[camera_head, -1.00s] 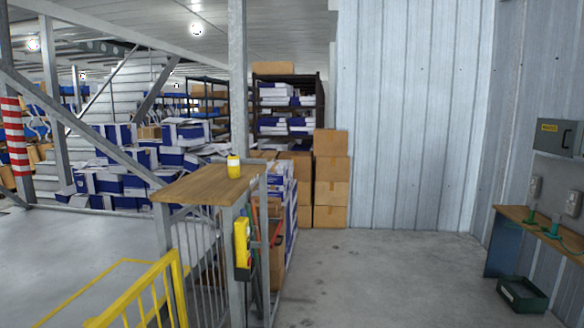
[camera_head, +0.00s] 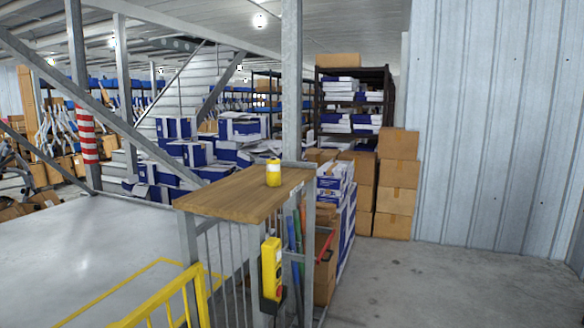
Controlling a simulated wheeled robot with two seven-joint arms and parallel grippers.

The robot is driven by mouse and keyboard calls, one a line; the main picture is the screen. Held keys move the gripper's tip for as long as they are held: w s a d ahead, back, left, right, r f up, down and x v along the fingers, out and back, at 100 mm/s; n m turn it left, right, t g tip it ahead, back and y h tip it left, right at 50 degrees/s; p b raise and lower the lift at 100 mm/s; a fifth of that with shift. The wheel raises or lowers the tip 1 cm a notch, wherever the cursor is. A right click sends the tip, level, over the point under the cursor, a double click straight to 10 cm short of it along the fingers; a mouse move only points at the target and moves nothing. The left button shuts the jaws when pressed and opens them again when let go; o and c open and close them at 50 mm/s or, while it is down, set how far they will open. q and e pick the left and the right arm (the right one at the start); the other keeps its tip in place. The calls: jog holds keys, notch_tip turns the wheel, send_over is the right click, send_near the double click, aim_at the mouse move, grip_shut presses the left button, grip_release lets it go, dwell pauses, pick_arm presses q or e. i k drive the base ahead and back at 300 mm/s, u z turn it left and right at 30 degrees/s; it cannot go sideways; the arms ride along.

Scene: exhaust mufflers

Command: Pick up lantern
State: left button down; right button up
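A small yellow and white cylinder (camera_head: 273,173), which looks like the lantern, stands upright on a wooden-topped stand (camera_head: 235,192) in the middle of the view. It sits near the back right part of the wooden top, in front of a grey post. Nothing is touching it apart from the top it stands on. Neither of my grippers shows in the view.
A yellow railing (camera_head: 170,300) is in front of the stand at lower left. A yellow device (camera_head: 272,268) hangs on the stand's right side. Cardboard boxes (camera_head: 397,175) are stacked behind at right. Bare concrete floor (camera_head: 430,290) lies to the right.

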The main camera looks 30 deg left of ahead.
aim_at(273, 172)
jog(key=i, duration=3.1)
jog(key=u, duration=3.8)
